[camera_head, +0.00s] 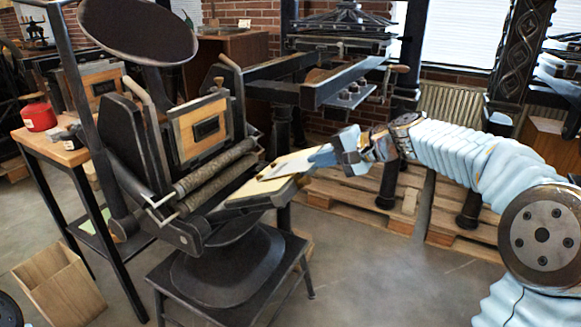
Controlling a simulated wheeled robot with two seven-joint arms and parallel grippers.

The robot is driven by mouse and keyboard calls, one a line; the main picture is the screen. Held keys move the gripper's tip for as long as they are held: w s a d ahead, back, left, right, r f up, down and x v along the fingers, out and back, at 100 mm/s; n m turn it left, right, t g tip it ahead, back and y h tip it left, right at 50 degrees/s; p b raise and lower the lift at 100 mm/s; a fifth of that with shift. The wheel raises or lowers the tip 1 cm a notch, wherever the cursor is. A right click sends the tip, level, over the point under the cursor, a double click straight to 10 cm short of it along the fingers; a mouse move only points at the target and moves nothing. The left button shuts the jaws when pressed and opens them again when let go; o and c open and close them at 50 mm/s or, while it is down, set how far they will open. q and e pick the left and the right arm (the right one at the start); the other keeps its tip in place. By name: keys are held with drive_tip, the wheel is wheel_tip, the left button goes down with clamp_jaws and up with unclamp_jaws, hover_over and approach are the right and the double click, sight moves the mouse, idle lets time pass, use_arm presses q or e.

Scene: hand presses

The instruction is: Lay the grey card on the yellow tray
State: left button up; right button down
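The grey card (284,169) is a thin pale sheet over the yellow tray, reaching left from my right gripper's tips. The yellow tray (250,190) is a pale yellow board on the right side of the black hand press. My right gripper (318,158) comes in from the right at the tray's right end and looks shut on the card's near-right edge. The fingers hide that edge. I cannot tell whether the card touches the tray or is just above it. My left gripper is not in view.
The black press (205,150) has rollers and a round dark disc (138,30) above. A wooden side table (60,150) with a red tin (38,115) stands left. A wooden box (60,285) is on the floor. Pallets (335,190) lie behind my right arm.

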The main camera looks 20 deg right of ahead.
idle(0.3)
drive_tip(key=s+d+r+p, duration=0.3)
drive_tip(key=s+r, duration=0.1)
drive_tip(key=r, duration=0.1)
drive_tip(key=shift+d+r, duration=0.2)
drive_tip(key=shift+r, duration=0.2)
idle(0.5)
